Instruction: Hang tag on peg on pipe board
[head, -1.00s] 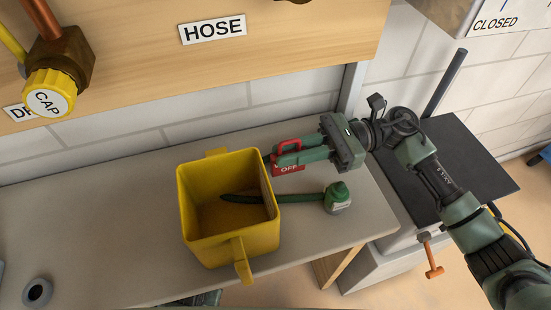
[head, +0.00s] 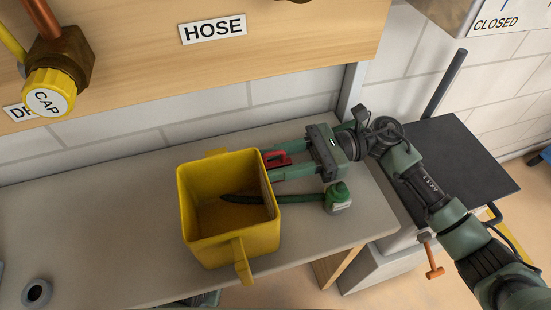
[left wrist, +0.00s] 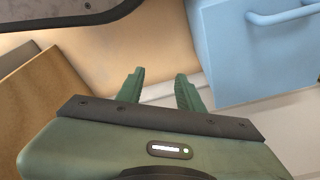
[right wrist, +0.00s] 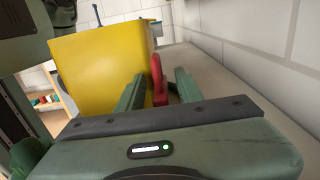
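The red tag (head: 277,157) is on the bench beside the right wall of the yellow bin. It also shows in the right wrist view (right wrist: 157,78). My right gripper (head: 268,164) is open, with one finger on each side of the tag and a gap to both. Whether the tag lies flat or leans is hard to tell. The wooden pipe board (head: 300,55) is above the bench, with a HOSE label (head: 212,30). I cannot make out a peg on it. My left gripper (left wrist: 158,82) is open and empty in the left wrist view.
The yellow bin (head: 262,240) stands on the grey bench (head: 110,255). A yellow cap (head: 48,93) is on the copper pipe. The bench left of the bin is mostly clear.

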